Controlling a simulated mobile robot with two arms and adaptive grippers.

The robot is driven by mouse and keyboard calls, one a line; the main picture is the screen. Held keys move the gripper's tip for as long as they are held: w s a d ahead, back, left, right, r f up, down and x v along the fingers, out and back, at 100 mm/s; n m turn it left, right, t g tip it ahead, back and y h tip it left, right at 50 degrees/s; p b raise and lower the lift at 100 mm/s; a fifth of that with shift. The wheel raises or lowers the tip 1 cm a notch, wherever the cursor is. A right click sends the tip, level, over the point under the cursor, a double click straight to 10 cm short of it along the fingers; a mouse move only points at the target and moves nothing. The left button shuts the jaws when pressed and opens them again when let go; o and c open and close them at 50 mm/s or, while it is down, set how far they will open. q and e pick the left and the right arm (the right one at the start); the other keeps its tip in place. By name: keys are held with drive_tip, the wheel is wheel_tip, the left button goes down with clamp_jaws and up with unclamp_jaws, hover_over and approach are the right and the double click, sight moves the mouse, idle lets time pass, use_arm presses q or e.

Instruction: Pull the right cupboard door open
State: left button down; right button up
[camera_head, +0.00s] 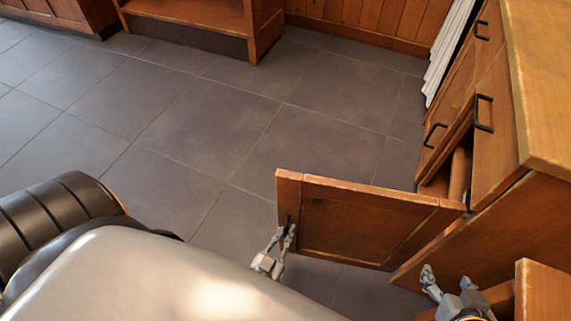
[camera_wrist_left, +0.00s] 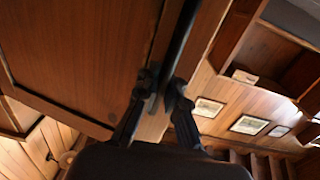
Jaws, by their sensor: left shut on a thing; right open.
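The right cupboard door (camera_head: 360,222) is a wooden panel that stands wide open, out from the cabinet (camera_head: 500,150) at the right. My left gripper (camera_head: 288,232) is at the door's free edge, shut on its dark bar handle; the handle (camera_wrist_left: 185,45) and the door panel (camera_wrist_left: 75,50) fill much of the left wrist view, with the left fingers (camera_wrist_left: 155,105) on either side of the handle. My right gripper (camera_head: 445,278) is open and empty at the lower right, below the cabinet's front corner and apart from the door.
Another cupboard door with a black handle (camera_head: 434,134) and drawers with handles (camera_head: 484,112) are on the cabinet front. A wooden piece (camera_head: 540,290) stands at the lower right. The tiled floor (camera_head: 220,130) is clear left of the door.

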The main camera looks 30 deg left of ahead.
use_arm(q)
drive_tip(key=shift+a, duration=0.2)
drive_tip(key=c, duration=1.7)
unclamp_jaws()
drive_tip(key=shift+s, duration=0.1)
drive_tip(key=shift+s+d, duration=0.1)
drive_tip(key=shift+s, duration=0.35)
drive_tip(key=s, duration=1.1)
drive_tip(key=shift+d, duration=0.4)
